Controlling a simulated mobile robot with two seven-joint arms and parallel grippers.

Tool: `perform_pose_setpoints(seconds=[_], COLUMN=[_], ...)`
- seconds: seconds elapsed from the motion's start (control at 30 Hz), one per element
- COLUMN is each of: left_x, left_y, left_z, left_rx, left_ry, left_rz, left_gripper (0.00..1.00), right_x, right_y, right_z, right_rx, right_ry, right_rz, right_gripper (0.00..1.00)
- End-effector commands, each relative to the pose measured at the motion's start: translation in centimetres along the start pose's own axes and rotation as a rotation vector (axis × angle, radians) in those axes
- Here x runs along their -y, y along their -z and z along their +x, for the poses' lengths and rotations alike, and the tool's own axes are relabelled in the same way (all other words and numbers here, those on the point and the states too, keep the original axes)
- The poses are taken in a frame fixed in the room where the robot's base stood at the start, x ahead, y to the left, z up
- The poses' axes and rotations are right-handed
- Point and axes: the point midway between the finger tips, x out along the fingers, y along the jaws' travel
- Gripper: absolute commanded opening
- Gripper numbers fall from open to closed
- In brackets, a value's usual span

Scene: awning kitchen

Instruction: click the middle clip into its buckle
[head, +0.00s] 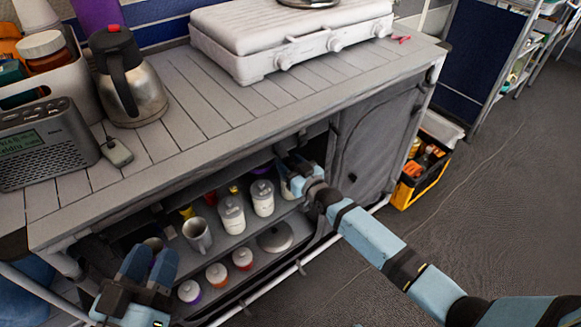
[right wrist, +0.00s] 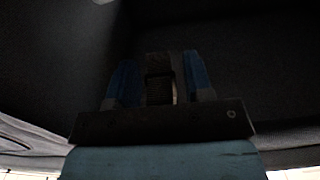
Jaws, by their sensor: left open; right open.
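My right gripper (head: 287,163) reaches into the open cabinet just under the countertop, beside the middle upright. In the right wrist view its two blue fingers (right wrist: 160,82) stand apart, open. A brownish strap-like piece with a dark cross bar (right wrist: 160,65) shows between them; it is too dark to tell whether it is the clip or the buckle, or whether a finger touches it. No clip or buckle can be made out in the head view. My left gripper (head: 150,254) is open and empty in front of the cabinet's left part, fingers pointing up.
The countertop (head: 215,110) overhangs the cabinet. White jars (head: 232,214), a metal mug (head: 197,236) and a lid (head: 275,238) stand on the shelves. A grey fabric panel (head: 377,140) closes the right side. A yellow crate (head: 424,176) stands on the floor, with free floor to the right.

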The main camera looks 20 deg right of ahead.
Motion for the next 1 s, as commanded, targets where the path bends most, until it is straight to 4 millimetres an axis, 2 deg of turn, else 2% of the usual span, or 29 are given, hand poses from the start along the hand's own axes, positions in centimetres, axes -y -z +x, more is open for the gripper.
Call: perform_pose_setpoints(seconds=[0.23, 0.27, 0.43, 0.47, 0.6, 0.73, 1.0], left_x=[0.0, 0.0, 0.0, 0.0, 0.0, 0.0, 3.2], left_y=[0.0, 0.0, 0.0, 0.0, 0.2, 1.3, -3.7], left_z=[0.0, 0.0, 0.0, 0.0, 0.0, 0.3, -2.2], left_rx=[0.002, 0.002, 0.002, 0.002, 0.002, 0.016, 0.302], left_ry=[0.0, 0.0, 0.0, 0.0, 0.0, 0.01, 0.148], left_rz=[0.0, 0.0, 0.0, 0.0, 0.001, 0.016, 0.053], left_gripper=[0.43, 0.43, 0.43, 0.43, 0.43, 0.43, 0.43], right_x=[0.0, 0.0, 0.0, 0.0, 0.0, 0.0, 0.0], right_y=[0.0, 0.0, 0.0, 0.0, 0.2, 1.5, 5.1], right_z=[0.1, 0.1, 0.1, 0.1, 0.0, -0.5, -2.5], right_rx=[0.0, 0.0, 0.0, 0.0, 0.0, 0.001, 0.002], right_ry=[0.0, 0.0, 0.0, 0.0, 0.0, 0.0, 0.0], right_rz=[0.0, 0.0, 0.0, 0.0, 0.0, 0.001, 0.001], right_gripper=[0.47, 0.42, 0.03, 0.0, 0.0, 0.0, 0.0])
